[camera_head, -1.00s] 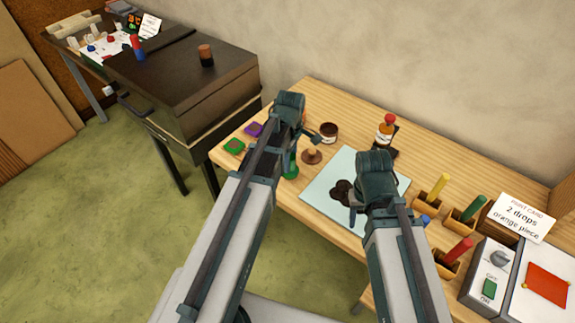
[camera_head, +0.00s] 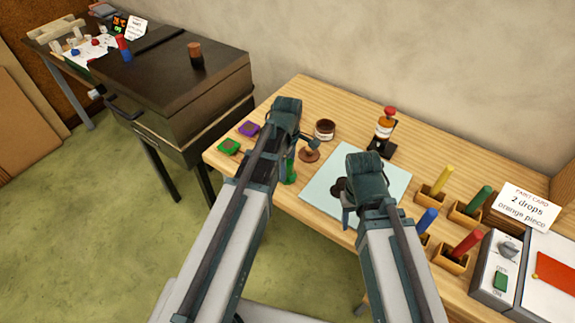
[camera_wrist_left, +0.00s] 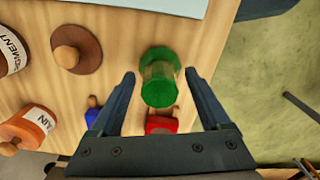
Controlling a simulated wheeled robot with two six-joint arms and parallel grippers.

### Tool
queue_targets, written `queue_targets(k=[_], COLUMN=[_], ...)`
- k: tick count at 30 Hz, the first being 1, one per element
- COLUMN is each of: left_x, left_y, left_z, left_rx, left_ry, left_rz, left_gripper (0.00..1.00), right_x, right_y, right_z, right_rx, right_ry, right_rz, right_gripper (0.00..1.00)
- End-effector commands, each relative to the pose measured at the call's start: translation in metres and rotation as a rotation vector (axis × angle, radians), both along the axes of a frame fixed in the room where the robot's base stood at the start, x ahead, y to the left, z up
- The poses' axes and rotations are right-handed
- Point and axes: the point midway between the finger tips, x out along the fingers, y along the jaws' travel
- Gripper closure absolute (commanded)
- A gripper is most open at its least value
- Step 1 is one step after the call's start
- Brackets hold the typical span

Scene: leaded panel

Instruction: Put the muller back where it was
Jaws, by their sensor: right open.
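A green, glassy cylinder with a wider foot, which looks like the muller (camera_wrist_left: 160,85), stands on the wooden table beside the pale slab (camera_head: 391,173). In the head view this muller (camera_head: 291,170) is partly hidden by my left arm. My left gripper (camera_wrist_left: 160,74) is open, with a finger on each side of the muller and a small gap showing on both sides. A dark patch (camera_head: 338,187) lies on the slab, partly behind my right gripper (camera_head: 347,214). My right gripper is open over the slab's front part, its fingertips hard to make out.
A brown disc with a wooden knob (camera_wrist_left: 80,52) lies beside the muller, near an open dark jar (camera_head: 325,130). An orange labelled jar (camera_wrist_left: 28,128) is close by. Crayon-like sticks in wooden holders (camera_head: 465,213), a card (camera_head: 527,208) and a switch box (camera_head: 496,268) fill the right side.

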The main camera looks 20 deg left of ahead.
Motion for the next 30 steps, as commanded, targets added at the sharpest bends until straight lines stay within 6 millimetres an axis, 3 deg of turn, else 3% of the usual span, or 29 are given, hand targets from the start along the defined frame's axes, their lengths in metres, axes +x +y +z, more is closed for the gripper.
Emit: queue_targets(k=[14,30], left_x=[0.0,0.0], left_y=[0.0,0.0], left_z=[0.012,0.088], left_rx=[0.0,0.0], left_ry=[0.0,0.0], left_rz=[0.0,0.0], left_gripper=[0.2,0.2], right_x=[0.0,0.0], right_y=[0.0,0.0], right_z=[0.012,0.088], right_rx=[0.0,0.0], right_ry=[0.0,0.0], right_rz=[0.0,0.001], right_gripper=[0.5,0.5])
